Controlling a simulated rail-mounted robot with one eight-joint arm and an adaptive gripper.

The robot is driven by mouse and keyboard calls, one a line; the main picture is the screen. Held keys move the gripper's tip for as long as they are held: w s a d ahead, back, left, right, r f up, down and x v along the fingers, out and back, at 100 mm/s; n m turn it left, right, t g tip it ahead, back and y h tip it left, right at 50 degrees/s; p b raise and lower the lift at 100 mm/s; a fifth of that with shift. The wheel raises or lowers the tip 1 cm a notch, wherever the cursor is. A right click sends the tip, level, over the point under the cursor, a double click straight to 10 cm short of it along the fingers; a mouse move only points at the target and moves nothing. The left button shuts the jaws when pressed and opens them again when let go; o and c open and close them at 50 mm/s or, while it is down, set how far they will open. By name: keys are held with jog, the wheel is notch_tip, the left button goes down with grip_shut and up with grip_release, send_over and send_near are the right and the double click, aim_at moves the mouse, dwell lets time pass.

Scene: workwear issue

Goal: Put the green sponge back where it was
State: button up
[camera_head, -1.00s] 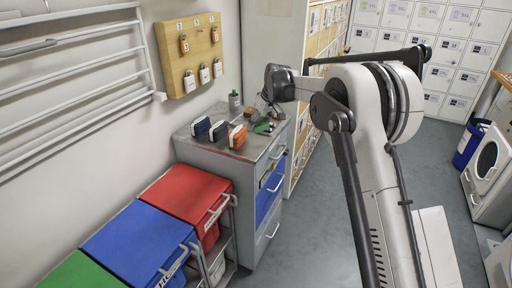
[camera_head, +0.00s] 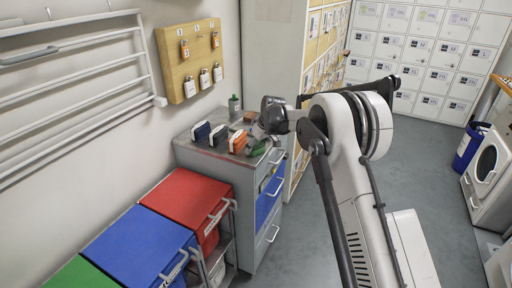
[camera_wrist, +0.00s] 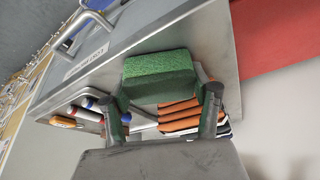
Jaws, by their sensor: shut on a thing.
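The green sponge (camera_wrist: 160,76) is held between the two fingers of my gripper (camera_wrist: 162,108) in the wrist view. In the head view the sponge (camera_head: 258,149) shows as a small green patch below my gripper (camera_head: 262,138), at the right front of the grey cabinet top (camera_head: 190,150). My gripper is shut on it. Whether the sponge touches the cabinet top is unclear. An orange bundle (camera_head: 238,138) is just left of it; its striped layers (camera_wrist: 180,118) show behind the sponge in the wrist view.
Two dark blue bundles (camera_head: 202,131) (camera_head: 218,135) stand left of the orange one. A bottle (camera_head: 235,105) and a brown block (camera_head: 249,117) are behind. Several marker-like items (camera_wrist: 92,112) lie beside the sponge. Red (camera_head: 190,197) and blue (camera_head: 138,245) lidded bins stand in front.

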jog(key=o, duration=0.7)
jog(key=shift+f, duration=0.15)
jog(key=shift+c, duration=0.2)
jog(key=o, duration=0.5)
jog(key=shift+c, duration=0.2)
